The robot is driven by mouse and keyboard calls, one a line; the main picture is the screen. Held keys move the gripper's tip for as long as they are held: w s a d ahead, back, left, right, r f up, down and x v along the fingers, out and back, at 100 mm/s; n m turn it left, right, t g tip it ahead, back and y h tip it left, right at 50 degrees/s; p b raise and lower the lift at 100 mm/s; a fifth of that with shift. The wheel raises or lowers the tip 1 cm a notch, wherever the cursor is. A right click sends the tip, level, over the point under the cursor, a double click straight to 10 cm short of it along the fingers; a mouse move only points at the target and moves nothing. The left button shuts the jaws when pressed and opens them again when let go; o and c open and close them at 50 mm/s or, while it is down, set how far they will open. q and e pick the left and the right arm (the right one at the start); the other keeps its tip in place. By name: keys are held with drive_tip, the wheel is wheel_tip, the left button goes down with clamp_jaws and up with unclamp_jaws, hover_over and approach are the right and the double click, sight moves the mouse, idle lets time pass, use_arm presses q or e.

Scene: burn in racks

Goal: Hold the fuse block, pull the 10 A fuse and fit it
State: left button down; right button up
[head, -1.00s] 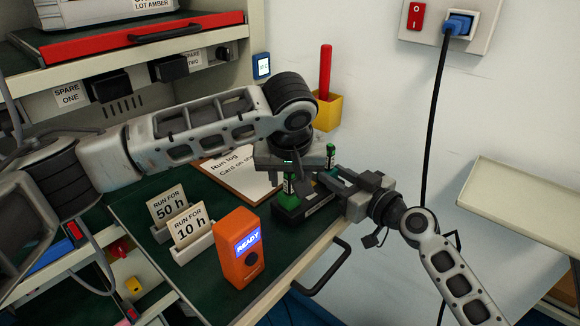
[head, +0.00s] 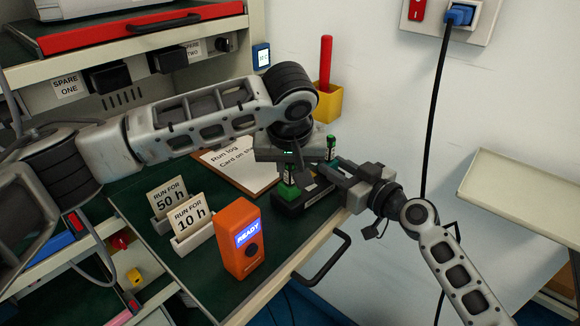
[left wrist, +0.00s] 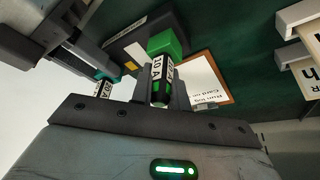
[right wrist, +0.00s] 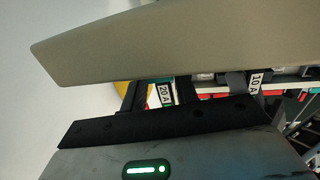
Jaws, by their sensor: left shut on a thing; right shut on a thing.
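The dark fuse block (head: 318,194) lies on the green work surface near its front edge. A 10 A fuse (left wrist: 159,78) with a white label is between the fingers of my left gripper (head: 292,166), which is shut on it from above. The fuse's far end is against a green part (left wrist: 166,42) at the block; I cannot tell how deeply it sits. A 20 A fuse (head: 331,146) stands upright at the block's other end and shows in the right wrist view (right wrist: 166,95). My right gripper (head: 332,178) is shut on that end of the block; its contact is partly hidden.
An orange tester (head: 238,238) reading READY stands in front, left of the block. Cards for 50 h (head: 171,196) and 10 h (head: 189,217) stand in holders further left. A run-log clipboard (head: 235,168) lies behind. A yellow bin (head: 328,103) holds a red tool.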

use_arm(q)
drive_tip(key=shift+d+r, duration=0.1)
drive_tip(key=shift+r, duration=0.7)
idle(0.8)
drive_tip(key=shift+r, duration=1.4)
use_arm(e)
drive_tip(key=o, duration=1.1)
drive_tip(key=shift+s+d, duration=0.1)
